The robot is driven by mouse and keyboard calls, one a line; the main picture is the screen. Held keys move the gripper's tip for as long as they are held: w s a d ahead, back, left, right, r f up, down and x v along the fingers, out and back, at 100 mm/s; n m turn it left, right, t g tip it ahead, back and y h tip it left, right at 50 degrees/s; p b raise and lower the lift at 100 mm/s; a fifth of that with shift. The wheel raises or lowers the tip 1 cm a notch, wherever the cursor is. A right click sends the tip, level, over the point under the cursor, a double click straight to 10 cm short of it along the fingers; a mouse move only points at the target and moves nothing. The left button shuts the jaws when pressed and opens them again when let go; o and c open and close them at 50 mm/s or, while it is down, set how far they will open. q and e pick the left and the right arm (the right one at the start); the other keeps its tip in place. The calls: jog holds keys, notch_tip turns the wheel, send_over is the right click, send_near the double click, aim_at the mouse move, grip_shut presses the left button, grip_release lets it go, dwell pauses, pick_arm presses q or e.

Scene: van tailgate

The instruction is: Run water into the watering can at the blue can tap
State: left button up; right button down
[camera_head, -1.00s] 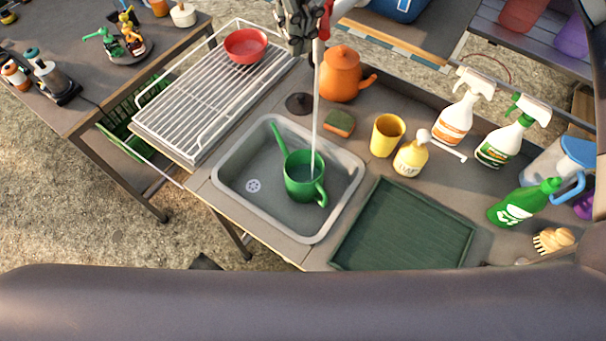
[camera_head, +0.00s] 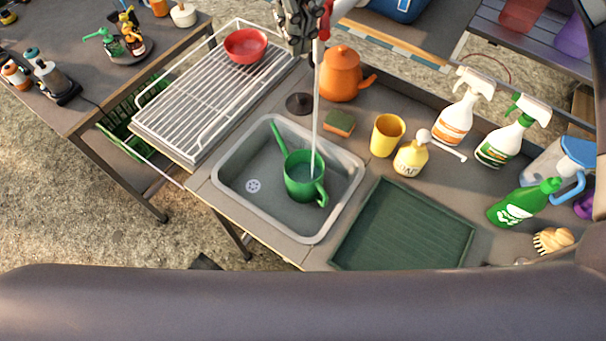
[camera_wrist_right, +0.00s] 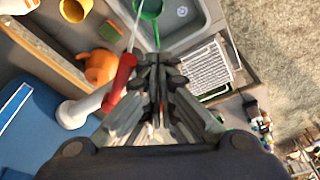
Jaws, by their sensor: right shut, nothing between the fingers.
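The green watering can (camera_head: 304,184) stands in the grey sink, its spout pointing to the upper left. A thin pale stream of water (camera_head: 315,110) falls from above into its open top; the water level inside is hard to tell. The tap's red lever (camera_wrist_right: 121,82) sits by a white fitting in the right wrist view, at the blue can (camera_wrist_right: 28,132). My right gripper (camera_wrist_right: 155,70) is shut and empty, close beside the red lever; whether they touch is unclear. It also shows at the top of the head view (camera_head: 303,42). My left gripper is out of view.
The sink (camera_head: 235,185) has a drain at its left. A drying rack (camera_head: 165,130) with a red bowl (camera_head: 245,45) stands to its left. An orange kettle (camera_head: 340,76), sponge (camera_head: 339,123), yellow cup (camera_head: 386,136) and several bottles stand beyond. A green tray (camera_head: 405,230) lies right.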

jog(key=shift+w+d+b, duration=0.1)
jog(key=shift+w+d, duration=0.25)
jog(key=shift+d, duration=0.45)
jog(key=shift+w+d+b, duration=0.1)
jog(key=shift+w+d, duration=0.25)
jog(key=shift+d, duration=0.45)
jog(key=shift+w+d+b, duration=0.1)
jog(key=shift+w+d, duration=0.25)
jog(key=shift+d, duration=0.45)
notch_tip(320, 180, up, 6)
jog(key=p, duration=0.4)
jog(key=shift+s+a, duration=0.2)
jog(key=shift+s, duration=0.15)
